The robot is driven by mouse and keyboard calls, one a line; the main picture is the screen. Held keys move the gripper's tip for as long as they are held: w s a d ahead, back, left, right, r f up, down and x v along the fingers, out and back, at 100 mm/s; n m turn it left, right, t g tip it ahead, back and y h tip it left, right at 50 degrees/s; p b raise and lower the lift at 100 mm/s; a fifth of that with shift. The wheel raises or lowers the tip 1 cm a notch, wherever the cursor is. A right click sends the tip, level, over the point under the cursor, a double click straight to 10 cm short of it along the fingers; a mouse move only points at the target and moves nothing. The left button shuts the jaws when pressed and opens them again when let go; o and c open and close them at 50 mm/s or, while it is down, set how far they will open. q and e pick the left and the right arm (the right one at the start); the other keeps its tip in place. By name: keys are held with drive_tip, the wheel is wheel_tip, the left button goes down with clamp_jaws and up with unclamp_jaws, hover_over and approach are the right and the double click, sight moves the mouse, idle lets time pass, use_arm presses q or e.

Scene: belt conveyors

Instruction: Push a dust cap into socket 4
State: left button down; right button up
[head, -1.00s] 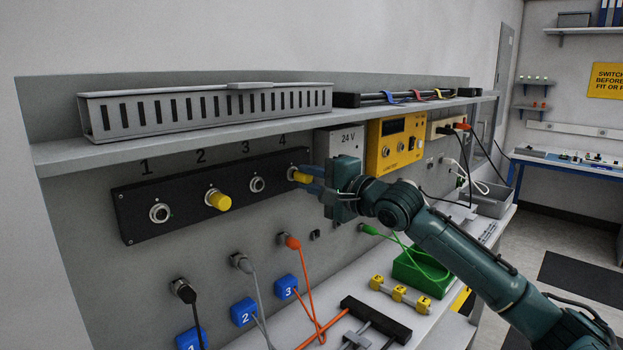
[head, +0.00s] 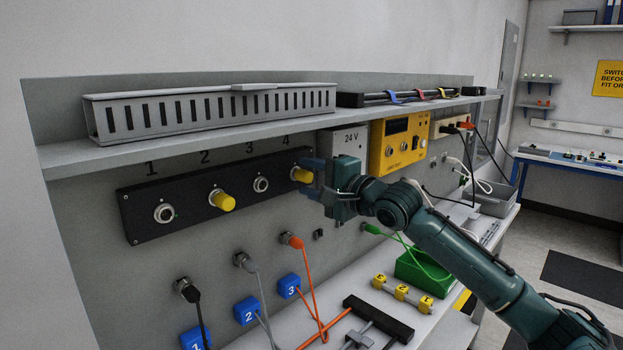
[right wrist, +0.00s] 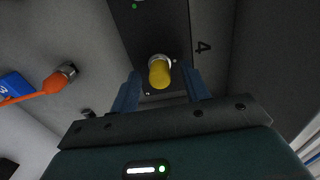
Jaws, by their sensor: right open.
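A black socket panel (head: 240,197) on the wall carries sockets numbered 1 to 4. A yellow dust cap (head: 302,174) sits at socket 4, and it also shows in the right wrist view (right wrist: 159,75) against the socket's metal ring (right wrist: 158,60). My right gripper (head: 312,176) is in front of socket 4. Its blue fingers stand open on either side of the cap, with gaps visible in the right wrist view (right wrist: 158,92). Another yellow cap (head: 223,201) is in socket 2. Socket 1 (head: 164,213) and socket 3 (head: 261,184) are uncapped. My left gripper is not in view.
Below the panel hang black, grey and orange plugs (head: 291,241) with cables and blue numbered tags (head: 289,286). A shelf (head: 200,134) overhangs the panel.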

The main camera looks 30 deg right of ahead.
drive_tip(key=shift+s+d+f+b, duration=0.2)
drive_tip(key=shift+s+b, duration=0.1)
drive_tip(key=shift+s, duration=0.25)
drive_tip(key=shift+s+d+f+b, duration=0.15)
drive_tip(key=shift+s+b, duration=0.15)
drive_tip(key=shift+s, duration=0.2)
use_arm(q)
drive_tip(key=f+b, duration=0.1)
drive_tip(key=b, duration=0.1)
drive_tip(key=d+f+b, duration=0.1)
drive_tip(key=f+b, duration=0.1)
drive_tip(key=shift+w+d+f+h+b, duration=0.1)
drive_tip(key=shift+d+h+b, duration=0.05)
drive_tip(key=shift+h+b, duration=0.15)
use_arm(e)
drive_tip(key=v, duration=1.1)
drive_tip(key=shift+r, duration=0.4)
